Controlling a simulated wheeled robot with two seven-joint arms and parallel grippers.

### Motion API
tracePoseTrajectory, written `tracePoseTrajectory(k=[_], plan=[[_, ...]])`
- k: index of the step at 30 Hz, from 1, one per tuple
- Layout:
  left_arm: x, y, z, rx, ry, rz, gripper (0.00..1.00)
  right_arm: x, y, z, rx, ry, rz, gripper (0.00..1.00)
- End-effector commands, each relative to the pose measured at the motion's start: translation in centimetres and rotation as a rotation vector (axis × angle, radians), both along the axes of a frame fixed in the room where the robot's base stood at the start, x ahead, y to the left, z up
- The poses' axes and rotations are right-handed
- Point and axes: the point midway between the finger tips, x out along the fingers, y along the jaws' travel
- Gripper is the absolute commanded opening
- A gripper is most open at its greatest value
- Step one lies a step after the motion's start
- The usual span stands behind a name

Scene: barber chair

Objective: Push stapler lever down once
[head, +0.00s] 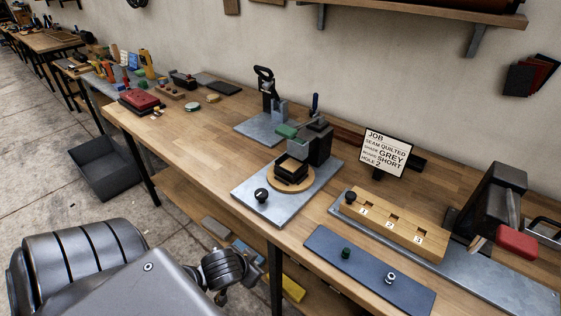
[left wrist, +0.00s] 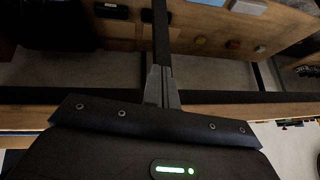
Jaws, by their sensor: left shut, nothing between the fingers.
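A dark bench machine (head: 492,200) with a red pad (head: 517,240) stands at the right end of the workbench in the head view. A second dark press with a green top (head: 287,130) stands on a metal plate in the middle of the bench. I cannot tell for certain which one is the stapler. My left arm comes in from the lower left, low in front of the bench's front edge and apart from both machines. In the left wrist view my left gripper (left wrist: 162,75) is shut and empty. My right gripper is not in view.
A job sign (head: 385,155) stands behind a numbered wooden block (head: 397,222). A dark blue mat (head: 368,272) carries two small parts near the front edge. Another tool (head: 266,90) stands behind the middle press. The lower shelf holds a yellow item (head: 292,288).

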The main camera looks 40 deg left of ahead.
Motion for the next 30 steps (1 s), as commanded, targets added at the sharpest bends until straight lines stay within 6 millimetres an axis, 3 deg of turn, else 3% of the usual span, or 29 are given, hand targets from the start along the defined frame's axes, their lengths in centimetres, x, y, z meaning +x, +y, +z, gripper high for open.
tracePoseTrajectory(k=[1, 9, 11, 15, 19, 24, 30], plan=[[1.1, 1.5, 3.0, 0.034, -0.072, 0.002, 0.0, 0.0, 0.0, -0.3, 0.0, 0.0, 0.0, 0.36], [7.8, 7.6, 14.3, 0.052, -0.413, 0.04, 0.0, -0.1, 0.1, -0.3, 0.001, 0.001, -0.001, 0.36], [9.3, 8.6, 17.1, 0.039, -0.485, 0.03, 0.0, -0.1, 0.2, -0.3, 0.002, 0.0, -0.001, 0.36], [12.5, 10.3, 24.6, -0.011, -0.633, -0.012, 0.0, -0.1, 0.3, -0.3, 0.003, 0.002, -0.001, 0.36], [14.2, 10.6, 30.7, -0.072, -0.712, -0.053, 0.0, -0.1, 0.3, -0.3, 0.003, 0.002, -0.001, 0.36], [14.8, 10.4, 35.0, -0.125, -0.741, -0.074, 0.0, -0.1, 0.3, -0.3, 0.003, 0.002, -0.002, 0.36], [14.9, 10.4, 36.0, -0.142, -0.745, -0.075, 0.0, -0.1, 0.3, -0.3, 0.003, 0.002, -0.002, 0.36]])
